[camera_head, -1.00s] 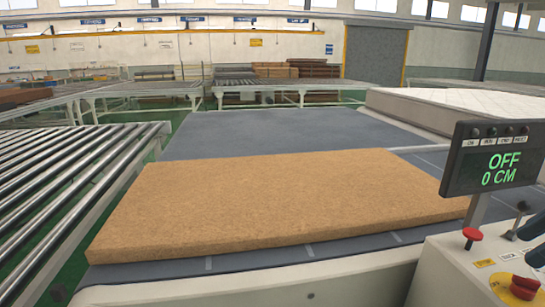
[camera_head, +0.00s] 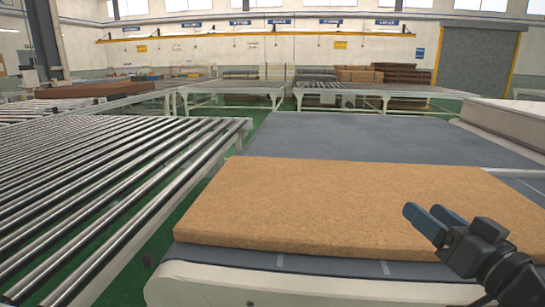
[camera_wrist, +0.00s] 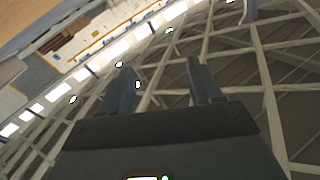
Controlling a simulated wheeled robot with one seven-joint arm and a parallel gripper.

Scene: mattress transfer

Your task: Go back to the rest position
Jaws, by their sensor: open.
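My gripper (camera_head: 433,219) shows at the lower right of the head view, in front of the right part of the brown mattress slab. Its two blue-grey fingers point left. In the wrist view, my gripper (camera_wrist: 162,85) has its fingers well apart with nothing between them, and the ceiling beams and windows lie beyond. The brown slab (camera_head: 340,205) lies flat on the blue-grey conveyor belt (camera_head: 350,135). My gripper appears apart from the slab.
A roller conveyor (camera_head: 100,180) fills the left side, with a strip of green floor between it and the belt. A white mattress (camera_head: 510,118) lies at the far right. More roller tables (camera_head: 235,90) and stacked slabs stand at the back. The room above the belt is open.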

